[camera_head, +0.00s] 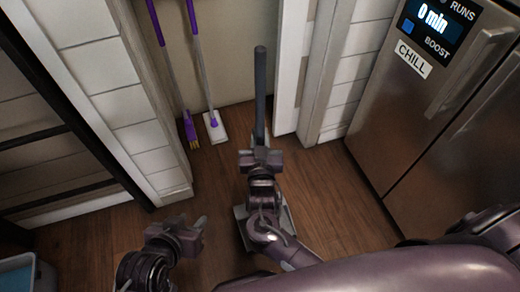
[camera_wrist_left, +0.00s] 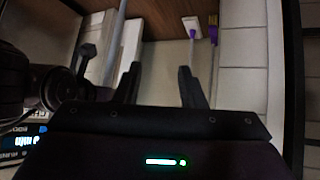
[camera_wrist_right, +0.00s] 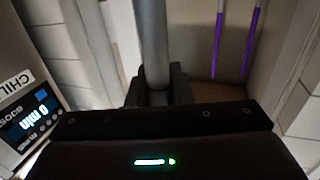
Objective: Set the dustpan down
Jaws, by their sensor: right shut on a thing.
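The dustpan has a long dark grey upright handle (camera_head: 260,88) and a grey pan (camera_head: 241,222), partly hidden behind my right arm in the head view. My right gripper (camera_head: 261,155) is shut on the handle. In the right wrist view the handle (camera_wrist_right: 153,45) rises between the two fingers (camera_wrist_right: 158,88). I cannot tell whether the pan touches the floor. My left gripper (camera_head: 192,226) is open and empty, left of the dustpan. Its spread fingers (camera_wrist_left: 160,88) show in the left wrist view.
A steel fridge (camera_head: 400,110) stands right, a white brick wall (camera_head: 110,85) left. A blue bin (camera_head: 18,272) is at lower left. Wooden floor (camera_head: 335,190) is clear near the fridge.

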